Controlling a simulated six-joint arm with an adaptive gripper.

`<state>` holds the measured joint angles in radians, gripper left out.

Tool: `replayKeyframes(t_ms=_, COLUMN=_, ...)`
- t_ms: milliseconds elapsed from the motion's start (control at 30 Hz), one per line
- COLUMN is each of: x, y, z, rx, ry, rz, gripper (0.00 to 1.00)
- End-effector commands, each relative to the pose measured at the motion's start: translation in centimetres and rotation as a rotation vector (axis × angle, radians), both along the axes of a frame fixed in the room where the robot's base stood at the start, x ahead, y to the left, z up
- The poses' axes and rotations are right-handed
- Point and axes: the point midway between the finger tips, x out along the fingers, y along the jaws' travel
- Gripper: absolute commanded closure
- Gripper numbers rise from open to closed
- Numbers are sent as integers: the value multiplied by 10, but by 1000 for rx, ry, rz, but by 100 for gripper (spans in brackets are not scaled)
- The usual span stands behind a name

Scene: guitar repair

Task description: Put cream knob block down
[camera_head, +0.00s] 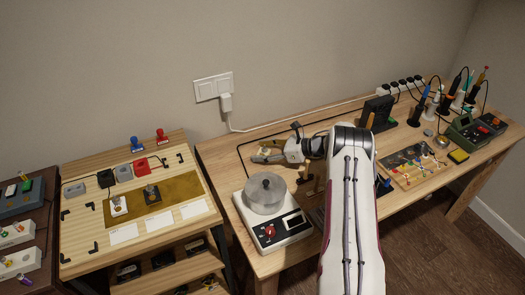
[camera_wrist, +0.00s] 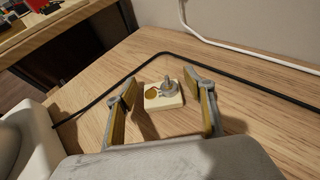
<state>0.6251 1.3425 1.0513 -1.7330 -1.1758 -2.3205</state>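The cream knob block (camera_wrist: 160,103) is a small pale block with a grey metal knob and a round brass-coloured spot on its top. In the wrist view it sits on the wooden table top, between my gripper's two fingers (camera_wrist: 161,80). Gaps show on both sides of it, so the fingers are open and apart from it. In the head view, my gripper (camera_head: 266,155) is low over the back left part of the table, and the cream block (camera_head: 264,149) shows small beside the fingers.
A black cable (camera_wrist: 235,68) runs on the table behind the block. A pale wooden bench (camera_head: 85,233) with blocks and a brown mat is at left.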

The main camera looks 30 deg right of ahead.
Motion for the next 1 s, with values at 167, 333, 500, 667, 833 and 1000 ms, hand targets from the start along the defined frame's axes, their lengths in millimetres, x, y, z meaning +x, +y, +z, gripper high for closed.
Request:
replayKeyframes(t_ms=167, x=0, y=0, z=1, rx=0, ry=0, rz=0, gripper=47)
replayKeyframes(t_ms=333, x=-1, y=-2, z=4, rx=0, ry=0, rz=-1, gripper=47)
replayKeyframes(t_ms=500, x=-10, y=-11, z=9, rx=-1, ry=-1, rz=-2, gripper=47)
replayKeyframes(t_ms=667, x=-24, y=-26, z=18, rx=-1, ry=-1, rz=-1, gripper=47)
replayKeyframes(t_ms=833, x=-42, y=-42, z=28, rx=-1, ry=-1, rz=-2, gripper=47)
replayKeyframes(t_ms=1000, x=-59, y=-59, z=38, rx=-1, ry=-1, rz=-2, gripper=47)
